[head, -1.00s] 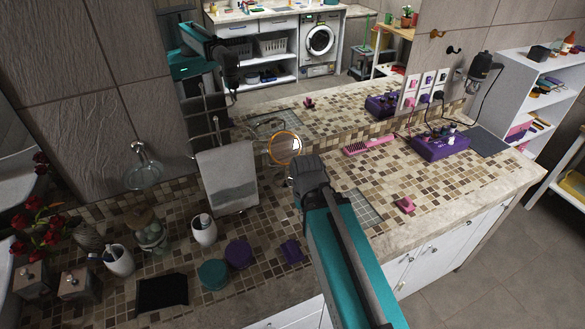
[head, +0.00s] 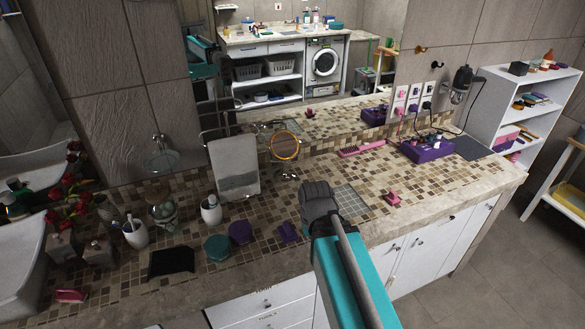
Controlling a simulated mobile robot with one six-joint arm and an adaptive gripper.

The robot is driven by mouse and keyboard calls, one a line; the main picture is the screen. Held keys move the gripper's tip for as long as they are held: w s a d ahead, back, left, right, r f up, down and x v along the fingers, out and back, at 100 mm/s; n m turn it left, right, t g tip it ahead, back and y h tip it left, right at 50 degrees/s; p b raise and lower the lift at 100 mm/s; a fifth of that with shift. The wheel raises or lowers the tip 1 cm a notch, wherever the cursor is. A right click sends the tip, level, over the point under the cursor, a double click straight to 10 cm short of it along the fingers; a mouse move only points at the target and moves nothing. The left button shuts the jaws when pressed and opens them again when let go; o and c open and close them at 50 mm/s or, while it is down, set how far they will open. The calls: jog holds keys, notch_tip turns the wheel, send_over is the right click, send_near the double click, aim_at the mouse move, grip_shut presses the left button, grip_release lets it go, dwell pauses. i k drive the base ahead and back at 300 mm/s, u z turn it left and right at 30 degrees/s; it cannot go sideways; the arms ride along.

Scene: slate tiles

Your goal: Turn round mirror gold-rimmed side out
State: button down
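The small round mirror (head: 285,146) stands upright on the tiled counter, close to the large wall mirror. Its orange-gold rim shows as a full ring towards me, around a brownish reflecting face. A small base shows under it. My gripper (head: 318,192) is over the counter in front of the round mirror, below and right of it in the picture, and looks apart from it. I see the gripper from behind, so its fingertips are hidden and I cannot tell how far they are open.
A towel rack with a grey towel (head: 234,168) stands just left of the round mirror. A pink comb (head: 362,147) and purple box (head: 427,149) are right.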

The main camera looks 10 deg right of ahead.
aim_at(284, 145)
jog(key=k, duration=0.2)
jog(key=u, duration=0.8)
jog(key=i, duration=0.75)
jog(key=z, duration=1)
